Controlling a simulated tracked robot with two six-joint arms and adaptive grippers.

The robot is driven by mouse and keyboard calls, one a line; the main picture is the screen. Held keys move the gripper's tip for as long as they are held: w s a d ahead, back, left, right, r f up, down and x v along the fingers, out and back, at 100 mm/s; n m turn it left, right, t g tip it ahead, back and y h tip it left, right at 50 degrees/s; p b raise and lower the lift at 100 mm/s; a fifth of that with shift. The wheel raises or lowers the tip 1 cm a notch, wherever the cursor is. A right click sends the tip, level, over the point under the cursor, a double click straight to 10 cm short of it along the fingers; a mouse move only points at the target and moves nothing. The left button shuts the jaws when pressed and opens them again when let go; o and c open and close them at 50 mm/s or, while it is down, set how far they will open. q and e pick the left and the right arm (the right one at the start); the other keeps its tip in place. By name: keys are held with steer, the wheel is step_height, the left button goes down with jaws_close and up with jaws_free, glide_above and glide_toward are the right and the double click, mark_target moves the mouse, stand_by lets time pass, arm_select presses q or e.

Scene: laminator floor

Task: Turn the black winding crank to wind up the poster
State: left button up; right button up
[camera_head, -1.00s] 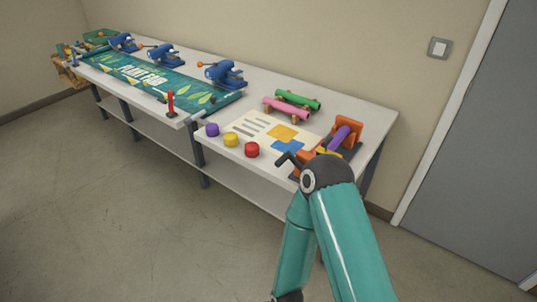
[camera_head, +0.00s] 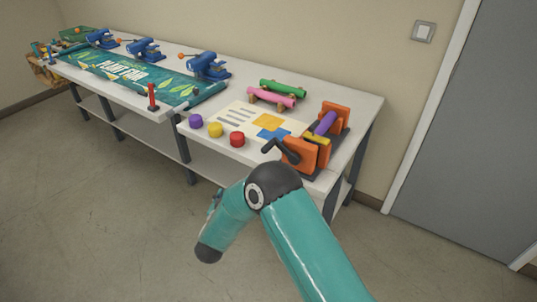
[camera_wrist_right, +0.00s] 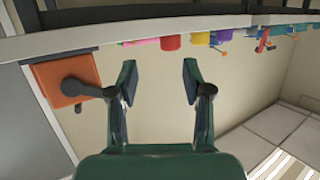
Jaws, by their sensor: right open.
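The black winding crank (camera_head: 279,149) sticks out from the front orange block (camera_head: 300,157) of the winder at the table's right end. A purple roller (camera_head: 326,122) sits between that block and a rear orange block (camera_head: 336,112). The poster (camera_head: 250,123), cream with yellow and blue patches, lies flat left of the winder. In the right wrist view, the crank (camera_wrist_right: 76,88) and orange block show left of my right gripper (camera_wrist_right: 159,72). This gripper is open, empty and apart from the crank. My left gripper is out of view.
Purple, yellow and red knobs (camera_head: 237,139) stand along the table's front edge. Pink and green rolls (camera_head: 283,88) lie behind the poster. A green banner (camera_head: 130,75) and blue clamps (camera_head: 208,64) fill the left. The floor in front is open; a grey door (camera_head: 465,130) is right.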

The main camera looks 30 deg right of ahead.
step_height(320, 180, up, 4)
steer(key=d+m+g+h, duration=0.1)
steer(key=m+h, duration=0.1)
steer(key=h, duration=0.2)
steer(key=m+g+h+b, duration=0.1)
steer(key=m+g+h, duration=0.3)
glide_toward(269, 147)
arm_select(q)
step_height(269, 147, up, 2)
steer(key=p, duration=0.4)
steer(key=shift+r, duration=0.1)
arm_select(e)
steer(key=x, duration=0.7)
steer(key=w+f+x, duration=0.1)
steer(key=x, duration=0.3)
steer(key=shift+a, duration=0.1)
steer(key=shift+c, duration=0.4)
jaws_close()
